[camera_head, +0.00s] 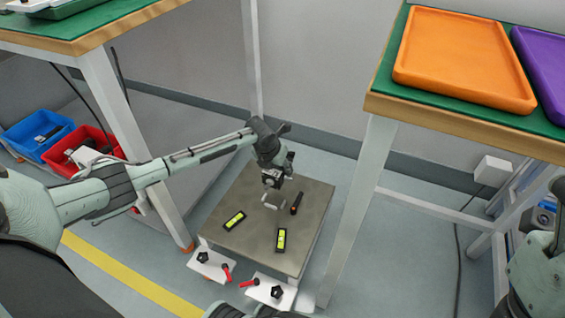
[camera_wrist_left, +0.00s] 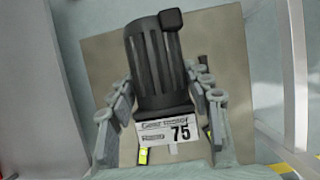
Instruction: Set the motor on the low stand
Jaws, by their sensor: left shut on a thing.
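The motor (camera_wrist_left: 158,65) is dark and ribbed, with a small box on its side and a white label reading 75. It fills the middle of the left wrist view. My left gripper (camera_head: 272,200) is shut on it, with pale fingers on both sides of it in the left wrist view (camera_wrist_left: 162,120). The low stand (camera_head: 255,245) has a square grey-brown top and lies below the gripper in the head view. It shows behind the motor in the left wrist view (camera_wrist_left: 222,45). I cannot tell whether the motor touches the stand. My right gripper is out of view.
An orange tray (camera_head: 465,58) is on the right table; blue (camera_head: 35,133) and red (camera_head: 92,148) bins stand left.

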